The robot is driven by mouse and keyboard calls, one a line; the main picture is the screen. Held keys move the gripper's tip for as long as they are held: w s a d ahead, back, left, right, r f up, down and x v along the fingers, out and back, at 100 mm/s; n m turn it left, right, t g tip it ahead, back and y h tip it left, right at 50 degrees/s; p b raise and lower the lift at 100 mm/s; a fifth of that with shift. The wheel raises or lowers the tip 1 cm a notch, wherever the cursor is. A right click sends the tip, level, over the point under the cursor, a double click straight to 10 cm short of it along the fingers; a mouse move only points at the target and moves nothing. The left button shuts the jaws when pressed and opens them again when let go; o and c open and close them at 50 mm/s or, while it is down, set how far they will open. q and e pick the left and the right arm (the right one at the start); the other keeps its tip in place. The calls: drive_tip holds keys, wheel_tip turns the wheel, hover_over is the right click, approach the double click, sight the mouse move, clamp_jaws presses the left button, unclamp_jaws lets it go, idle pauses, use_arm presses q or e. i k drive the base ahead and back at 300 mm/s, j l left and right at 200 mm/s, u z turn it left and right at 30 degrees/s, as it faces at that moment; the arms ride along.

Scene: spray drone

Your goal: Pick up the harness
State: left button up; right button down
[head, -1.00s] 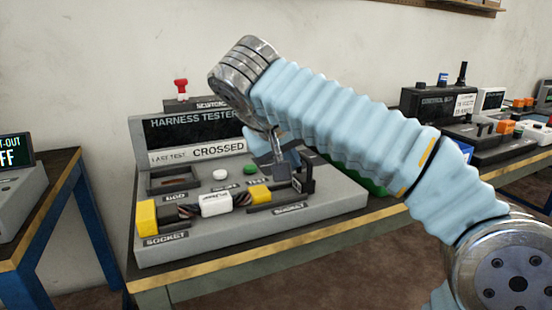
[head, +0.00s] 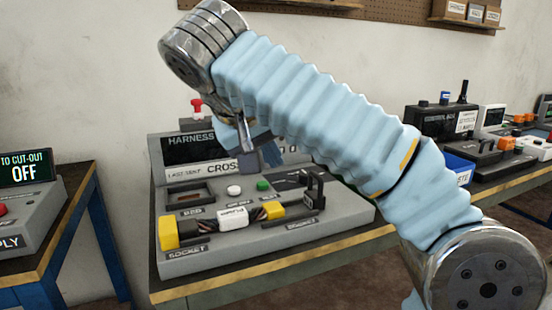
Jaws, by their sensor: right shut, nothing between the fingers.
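The harness (head: 233,217) lies in the harness tester (head: 205,257), a dark braided cable with a white label in its middle and a yellow connector at each end. Its left connector sits at the left socket and its right one at the right socket. My right gripper (head: 257,160) is above and behind the harness, in front of the tester's screen. It is shut and empty, apart from the harness, and partly hidden by my own arm. My left gripper is not in view.
The tester's panel reads "CROSS", the rest covered by my gripper. A black upright lever (head: 314,188) stands by the right socket. A cut-out box (head: 28,190) reading OFF stands on the left table. A blue bin (head: 459,166) and a control box (head: 437,121) are at right.

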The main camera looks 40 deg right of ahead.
sight(232, 220)
drive_tip(key=k+j, duration=0.1)
drive_tip(key=j, duration=0.25)
drive_tip(key=k+j, duration=0.1)
drive_tip(key=j, duration=0.2)
drive_tip(key=k+j, duration=0.15)
drive_tip(key=j, duration=0.2)
drive_tip(key=k+j, duration=0.1)
drive_tip(key=j, duration=0.25)
